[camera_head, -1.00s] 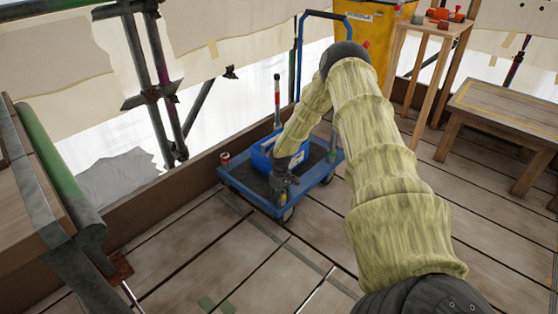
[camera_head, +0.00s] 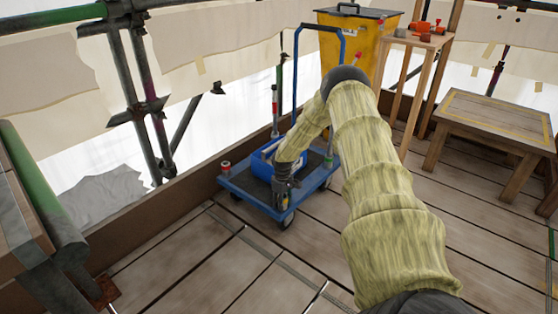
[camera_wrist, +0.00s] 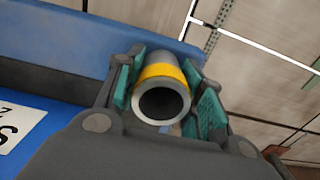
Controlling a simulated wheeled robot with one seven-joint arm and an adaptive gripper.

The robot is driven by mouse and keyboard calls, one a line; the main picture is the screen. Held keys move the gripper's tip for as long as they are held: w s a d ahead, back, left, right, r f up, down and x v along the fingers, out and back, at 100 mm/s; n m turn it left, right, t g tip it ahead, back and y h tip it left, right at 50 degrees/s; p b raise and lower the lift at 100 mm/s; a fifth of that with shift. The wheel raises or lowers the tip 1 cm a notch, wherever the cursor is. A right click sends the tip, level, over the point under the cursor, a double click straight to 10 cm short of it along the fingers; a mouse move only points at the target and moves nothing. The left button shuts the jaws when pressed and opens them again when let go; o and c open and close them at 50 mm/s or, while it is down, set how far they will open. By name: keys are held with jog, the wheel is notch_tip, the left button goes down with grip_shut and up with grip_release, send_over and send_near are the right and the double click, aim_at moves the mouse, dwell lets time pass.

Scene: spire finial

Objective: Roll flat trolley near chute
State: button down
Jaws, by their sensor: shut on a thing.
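The flat trolley (camera_head: 245,196) is blue with a dark deck, a tall blue hoop handle at its back and dark wheels. It stands on the plank floor by the low edge board. My gripper (camera_head: 283,197) is at its near corner, shut on a grey tubular corner post with a yellow band (camera_wrist: 163,72). In the wrist view my gripper's (camera_wrist: 165,95) teal pads press on both sides of the post. A blue crate (camera_head: 262,162) sits on the deck, partly hidden by my arm. I cannot tell which thing is the chute.
A yellow bin (camera_head: 350,55) with a dark lid stands behind the trolley. A wooden stand (camera_head: 405,42) with orange items and a low wooden table (camera_head: 490,122) are at right. Scaffold poles (camera_head: 147,95) rise at left. Planks in front of the trolley are clear.

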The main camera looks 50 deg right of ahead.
aim_at(295, 195)
jog(key=shift+w+d+b, duration=0.15)
jog(key=shift+d+b, duration=0.45)
jog(key=shift+d, duration=0.95)
jog(key=shift+w+d+b, duration=0.2)
jog(key=shift+d+b, duration=0.4)
jog(key=shift+d, duration=0.95)
jog(key=shift+w+d+b, duration=0.15)
jog(key=shift+d+b, duration=0.45)
jog(key=shift+d, duration=0.95)
jog(key=c, duration=0.9)
grip_release()
jog(key=shift+o, duration=0.4)
jog(key=shift+s, duration=0.1)
jog(key=shift+r, duration=0.1)
notch_tip(295, 195, up, 12)
jog(key=shift+d, duration=0.1)
